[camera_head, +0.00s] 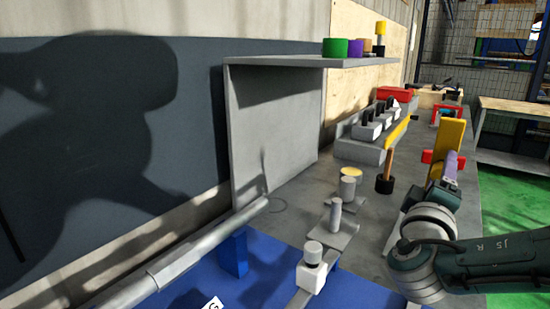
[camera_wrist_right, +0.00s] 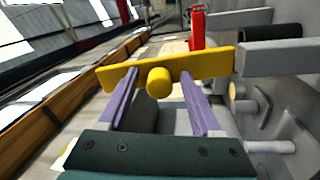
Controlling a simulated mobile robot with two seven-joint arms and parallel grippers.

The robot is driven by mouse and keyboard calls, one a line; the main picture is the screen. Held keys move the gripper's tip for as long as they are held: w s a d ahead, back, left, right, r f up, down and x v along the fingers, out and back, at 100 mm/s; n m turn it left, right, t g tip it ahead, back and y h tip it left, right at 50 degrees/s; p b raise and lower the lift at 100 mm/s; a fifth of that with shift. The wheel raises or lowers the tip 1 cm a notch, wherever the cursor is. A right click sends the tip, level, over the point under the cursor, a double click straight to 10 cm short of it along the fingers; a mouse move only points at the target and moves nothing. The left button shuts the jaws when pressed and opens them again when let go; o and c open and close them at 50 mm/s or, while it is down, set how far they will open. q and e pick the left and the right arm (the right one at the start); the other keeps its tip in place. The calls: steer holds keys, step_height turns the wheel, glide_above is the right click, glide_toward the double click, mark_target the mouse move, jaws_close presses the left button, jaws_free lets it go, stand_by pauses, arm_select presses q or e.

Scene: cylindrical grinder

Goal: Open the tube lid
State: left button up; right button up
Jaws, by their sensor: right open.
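My right gripper (camera_head: 450,160) reaches in from the lower right in the head view. Its purple fingers are open in the wrist view (camera_wrist_right: 165,92). A flat yellow bar (camera_wrist_right: 205,66) with a round yellow knob (camera_wrist_right: 159,82) lies across in front of the fingertips. The knob is between the two fingers, with space on both sides. The yellow bar (camera_head: 446,145) also shows in the head view, beside the purple finger. I cannot tell for certain which part is the tube lid. My left gripper is not in view.
A red block (camera_wrist_right: 197,30) stands behind the bar, and grey machine parts (camera_wrist_right: 275,64) crowd the right of the wrist view. In the head view, a grey shelf (camera_head: 280,62) holds coloured cylinders. A long grey pipe (camera_head: 200,245) lies left, near a blue surface (camera_head: 265,275).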

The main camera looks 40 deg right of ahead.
steer(key=v, duration=1)
stand_by(0.3)
